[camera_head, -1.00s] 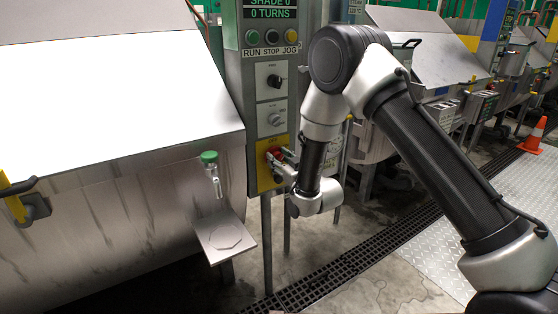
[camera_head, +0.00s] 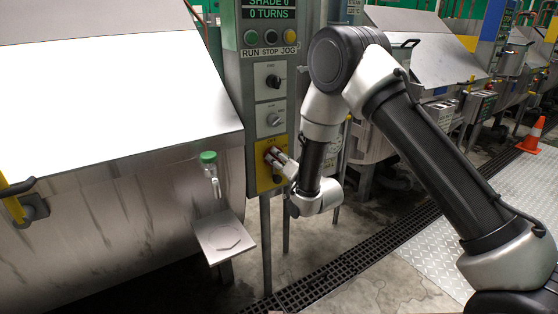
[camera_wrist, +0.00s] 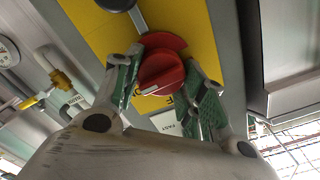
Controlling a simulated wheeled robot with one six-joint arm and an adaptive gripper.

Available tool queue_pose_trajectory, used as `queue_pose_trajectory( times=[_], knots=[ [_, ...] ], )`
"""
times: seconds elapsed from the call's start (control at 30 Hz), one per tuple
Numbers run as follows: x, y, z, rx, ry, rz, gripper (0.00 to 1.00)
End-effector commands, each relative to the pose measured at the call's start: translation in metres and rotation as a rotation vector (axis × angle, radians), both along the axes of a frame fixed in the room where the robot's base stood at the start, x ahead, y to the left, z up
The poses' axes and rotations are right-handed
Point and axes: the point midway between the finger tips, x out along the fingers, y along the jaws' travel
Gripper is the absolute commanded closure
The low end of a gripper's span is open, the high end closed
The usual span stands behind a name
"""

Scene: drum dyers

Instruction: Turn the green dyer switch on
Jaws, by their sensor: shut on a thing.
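The green dyer's control panel (camera_head: 246,90) stands left of my arm, with a yellow plate (camera_head: 251,171) at its lower end. A red rotary switch (camera_wrist: 160,72) sits on this yellow plate (camera_wrist: 98,32) in the wrist view. My gripper (camera_wrist: 164,78) has its green-padded fingers on either side of the red switch and is shut on it. In the head view my gripper (camera_head: 281,163) reaches the plate from the right and covers most of the switch. The wrist view also shows a dark round part (camera_wrist: 116,4) above the switch.
Above the plate are a black knob (camera_head: 273,81), a grey knob (camera_head: 274,118) and the run, stop and jog buttons (camera_head: 270,36). A green-capped valve (camera_head: 208,157) and a small metal shelf (camera_head: 224,238) project left of the panel. A floor grate (camera_head: 350,266) runs below.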

Motion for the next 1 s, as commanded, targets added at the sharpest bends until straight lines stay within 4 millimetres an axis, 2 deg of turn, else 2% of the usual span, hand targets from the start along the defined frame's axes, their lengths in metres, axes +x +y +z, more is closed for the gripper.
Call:
queue_pose_trajectory(
  times=[0.7, 0.73, 0.83, 1.0],
  knots=[
    [-0.0001, -0.0011, -0.0013, 0.063, 0.046, -0.002, 0.83],
    [-0.0001, -0.0011, -0.0013, 0.063, 0.046, -0.002, 0.57],
    [0.0, -0.001, -0.0012, 0.063, 0.045, -0.001, 0.39],
    [0.0001, -0.0007, -0.0008, 0.063, 0.044, -0.001, 0.37]
  ],
)
